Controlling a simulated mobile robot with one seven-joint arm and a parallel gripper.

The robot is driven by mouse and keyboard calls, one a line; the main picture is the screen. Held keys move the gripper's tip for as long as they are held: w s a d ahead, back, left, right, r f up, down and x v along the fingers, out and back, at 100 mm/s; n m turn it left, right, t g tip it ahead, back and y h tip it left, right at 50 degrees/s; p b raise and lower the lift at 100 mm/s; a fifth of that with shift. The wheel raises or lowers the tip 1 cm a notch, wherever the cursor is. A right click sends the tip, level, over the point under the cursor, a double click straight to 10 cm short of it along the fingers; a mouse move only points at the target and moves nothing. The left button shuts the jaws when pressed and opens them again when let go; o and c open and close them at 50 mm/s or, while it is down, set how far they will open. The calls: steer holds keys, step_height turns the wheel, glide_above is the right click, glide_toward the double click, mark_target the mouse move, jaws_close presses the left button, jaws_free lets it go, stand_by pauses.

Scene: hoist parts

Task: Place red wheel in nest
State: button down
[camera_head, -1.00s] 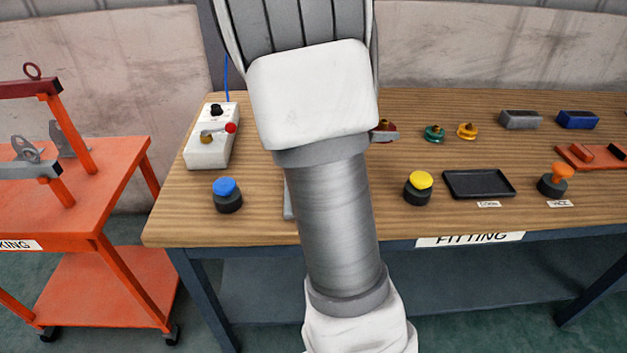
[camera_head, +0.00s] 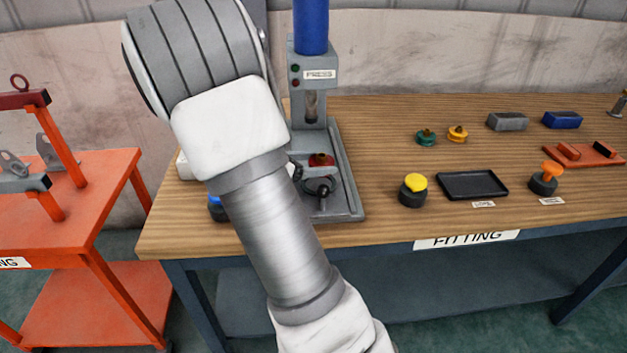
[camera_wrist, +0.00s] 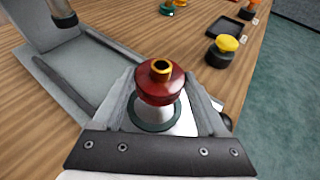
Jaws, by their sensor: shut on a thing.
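The red wheel (camera_head: 320,159) has a brass hub and is held in my gripper over the grey press base (camera_head: 347,207). In the wrist view the wheel (camera_wrist: 162,88) sits upright between the two fingers of my gripper (camera_wrist: 163,95), which is shut on it. The wheel looks apart from the ring; the exact height cannot be told.
The blue press column (camera_head: 311,28) stands behind the base, its ram (camera_head: 311,105) hanging above. My arm hides part of the white control box and the blue button. A yellow button (camera_head: 413,190) and black tray (camera_head: 472,186) stand to the right.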

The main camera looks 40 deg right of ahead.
mark_target(314, 179)
steer(key=shift+w+a+f, duration=0.15)
steer(key=shift+a+f, duration=0.15)
steer(key=shift+f+b, duration=0.65)
steer(key=shift+f, duration=1.15)
steer(key=shift+f, duration=0.1)
steer(key=shift+f, duration=0.1)
steer(key=shift+c, duration=1)
jaws_free()
